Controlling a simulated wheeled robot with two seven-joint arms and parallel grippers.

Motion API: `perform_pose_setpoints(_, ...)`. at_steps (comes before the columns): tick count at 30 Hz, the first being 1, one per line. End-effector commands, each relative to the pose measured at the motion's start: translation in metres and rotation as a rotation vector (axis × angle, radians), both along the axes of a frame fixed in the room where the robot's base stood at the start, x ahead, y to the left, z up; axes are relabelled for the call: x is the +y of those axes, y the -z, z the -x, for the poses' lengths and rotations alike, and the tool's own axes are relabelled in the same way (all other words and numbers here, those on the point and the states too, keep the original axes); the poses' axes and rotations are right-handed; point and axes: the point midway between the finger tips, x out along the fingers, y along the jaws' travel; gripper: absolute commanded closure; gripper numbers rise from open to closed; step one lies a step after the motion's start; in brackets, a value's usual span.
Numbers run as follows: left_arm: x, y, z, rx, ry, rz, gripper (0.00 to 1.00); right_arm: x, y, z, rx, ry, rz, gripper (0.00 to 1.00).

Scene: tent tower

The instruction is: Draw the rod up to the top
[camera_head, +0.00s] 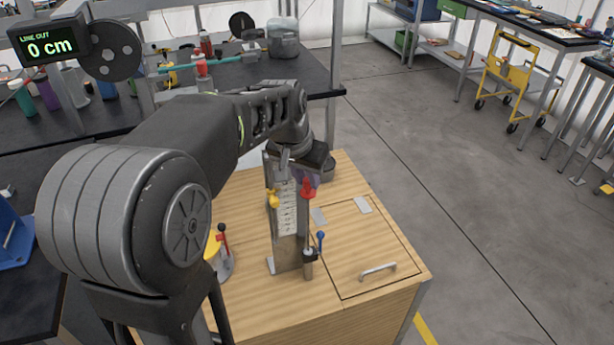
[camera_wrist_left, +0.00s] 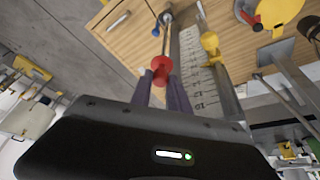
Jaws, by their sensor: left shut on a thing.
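A metal stand with a white ruled scale (camera_head: 288,210) stands upright on the wooden cabinet. A slim rod with a red knob (camera_head: 307,188) runs beside the scale. The red knob (camera_wrist_left: 160,68) and the rod (camera_wrist_left: 167,38) also show in the left wrist view. My left gripper (camera_head: 309,178) reaches down over the top of the stand, with its purple fingers shut at the red knob. Its fingers (camera_wrist_left: 166,88) partly hide the knob's near side. A yellow pointer (camera_head: 273,199) sits on the scale's left edge. My right gripper is not in view.
The wooden cabinet top (camera_head: 350,275) has a hatch with a handle (camera_head: 378,271). A blue-knobbed lever (camera_head: 320,238) stands by the stand's foot, and a red-knobbed lever on a yellow base (camera_head: 222,245) stands left. A display (camera_head: 48,46) reads "LINE OUT 0 cm".

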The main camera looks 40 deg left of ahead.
Motion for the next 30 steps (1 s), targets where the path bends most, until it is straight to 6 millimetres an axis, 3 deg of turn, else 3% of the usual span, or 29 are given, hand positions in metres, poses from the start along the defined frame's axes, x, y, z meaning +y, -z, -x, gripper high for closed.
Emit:
perform_pose_setpoints(8,0.0,-0.007,-0.001,-0.002,0.001,-0.001,1.0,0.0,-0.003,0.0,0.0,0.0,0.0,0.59)
perform_pose_setpoints(18,-0.001,-0.073,-0.001,-0.004,0.004,0.0,1.0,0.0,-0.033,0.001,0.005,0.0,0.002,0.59)
perform_pose_setpoints(28,0.001,-0.077,-0.002,-0.006,0.0,-0.004,1.0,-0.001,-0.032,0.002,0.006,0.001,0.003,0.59)
perform_pose_setpoints(29,0.001,-0.077,-0.002,-0.007,0.0,-0.005,0.78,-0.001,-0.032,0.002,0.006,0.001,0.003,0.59)
perform_pose_setpoints(30,0.001,-0.077,-0.002,-0.007,-0.001,-0.005,0.75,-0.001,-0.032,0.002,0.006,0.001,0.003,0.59)
